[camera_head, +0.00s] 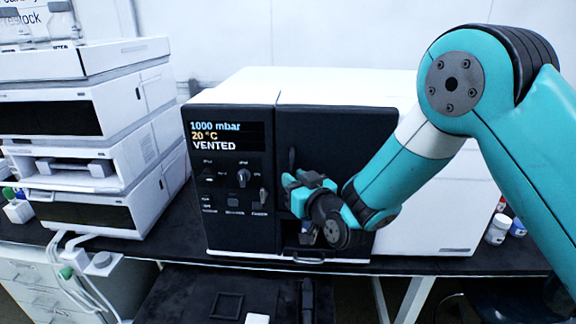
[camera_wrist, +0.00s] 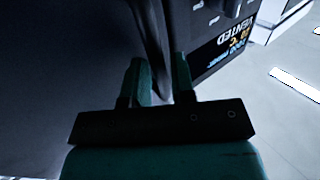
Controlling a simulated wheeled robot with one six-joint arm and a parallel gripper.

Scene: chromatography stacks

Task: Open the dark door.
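The dark door (camera_head: 345,130) is the black front panel at the right of the white instrument, beside the control panel. It looks shut, its face flush with the panel. Its dark upright handle (camera_head: 292,160) is near the door's left edge; the lower part is hidden by my gripper (camera_head: 292,190). In the wrist view the handle (camera_wrist: 153,35) runs as a curved dark bar down between the two teal fingers of my gripper (camera_wrist: 160,70). The fingers are on either side of it. The dim picture does not show whether they touch it.
The control panel (camera_head: 232,175) reads 1000 mbar, 20 °C, VENTED and has knobs and switches. A white instrument stack (camera_head: 85,110) stands at the left. Small bottles (camera_head: 498,229) stand on the dark bench at the right. My arm crosses in front of the instrument's right side.

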